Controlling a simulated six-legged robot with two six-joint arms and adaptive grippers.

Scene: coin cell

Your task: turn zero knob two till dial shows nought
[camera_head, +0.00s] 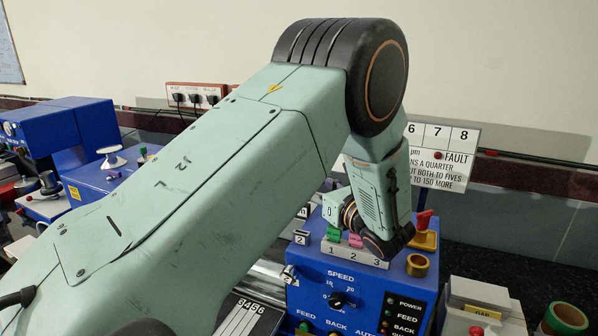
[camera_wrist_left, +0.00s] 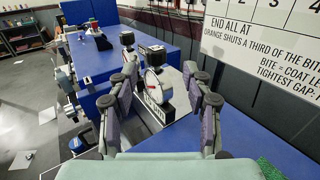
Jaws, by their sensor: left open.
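In the left wrist view my left gripper (camera_wrist_left: 160,72) is open, its two fingers spread apart. Between them in the picture is a small round white dial (camera_wrist_left: 153,84) with a red pointer. A dark block (camera_wrist_left: 153,54) stands just behind the dial, and a dark plate with white lettering (camera_wrist_left: 154,108) is below it. I cannot tell which part is zero knob two, nor read the dial. I see no finger contact. In the head view my left arm covers much of the machine, and its fingers cannot be made out. My right gripper is not in view.
In the head view a blue control box (camera_head: 330,272) carries a speed knob (camera_head: 337,300) and coloured tabs on a numbered strip (camera_head: 350,252). A brass-coloured ring (camera_head: 417,265) sits on its right. A white sign (camera_head: 440,158) stands behind. More blue machines (camera_head: 75,125) are at left.

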